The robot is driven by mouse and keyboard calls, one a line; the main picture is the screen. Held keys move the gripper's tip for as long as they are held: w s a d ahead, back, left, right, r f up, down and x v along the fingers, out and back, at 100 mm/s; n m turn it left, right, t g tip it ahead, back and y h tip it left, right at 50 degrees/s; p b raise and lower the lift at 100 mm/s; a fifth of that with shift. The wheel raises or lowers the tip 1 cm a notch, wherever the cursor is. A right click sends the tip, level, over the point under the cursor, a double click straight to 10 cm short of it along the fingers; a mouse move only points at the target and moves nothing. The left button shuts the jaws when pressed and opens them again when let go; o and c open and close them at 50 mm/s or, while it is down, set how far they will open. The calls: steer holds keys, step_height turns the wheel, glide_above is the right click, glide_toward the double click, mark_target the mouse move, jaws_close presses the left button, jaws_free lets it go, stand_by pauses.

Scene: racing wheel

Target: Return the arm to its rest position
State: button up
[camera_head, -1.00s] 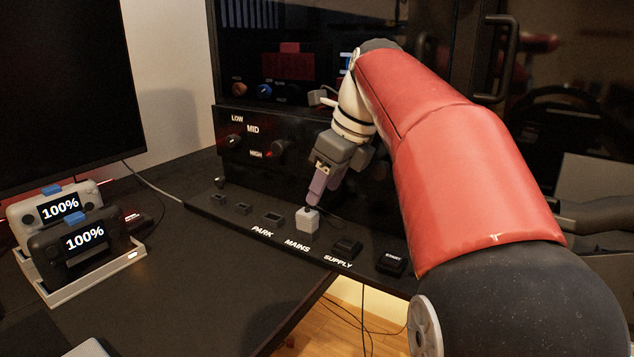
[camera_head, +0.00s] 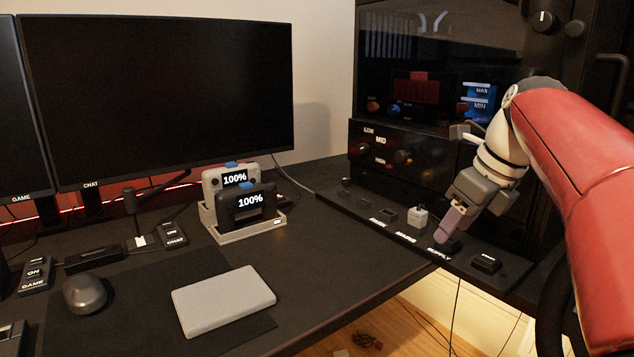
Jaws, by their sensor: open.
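My red and white arm (camera_head: 585,170) reaches in from the right side of the head view. It is bent, with my gripper (camera_head: 446,232) pointing down at the control strip. The purple-grey fingertips are over or close to the dark SUPPLY switch (camera_head: 450,247); I cannot tell whether they touch it. The light grey MAINS switch (camera_head: 418,217) stands just left of the fingers. Nothing shows held between the fingers, and the gap between them is hard to see from here.
The control strip (camera_head: 400,238) runs along a dark panel with knobs (camera_head: 402,157).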

steer(key=s+a+f+n+t+h, duration=0.1)
steer(key=s+a+f+n, duration=0.2)
steer(key=s+f+n, duration=0.6)
steer(key=s+a+f+n+t+h, duration=0.1)
steer(key=s+a+f+n, duration=0.3)
steer(key=s+f+n, duration=0.5)
steer(key=f+n, duration=0.1)
steer(key=n, duration=0.9)
steer(key=shift+s+n+h, duration=0.3)
steer(key=shift+s+n, duration=0.05)
steer(key=shift+n, duration=0.05)
steer(key=shift+a, duration=0.1)
steer(key=shift+c, duration=0.4)
stand_by(0.5)
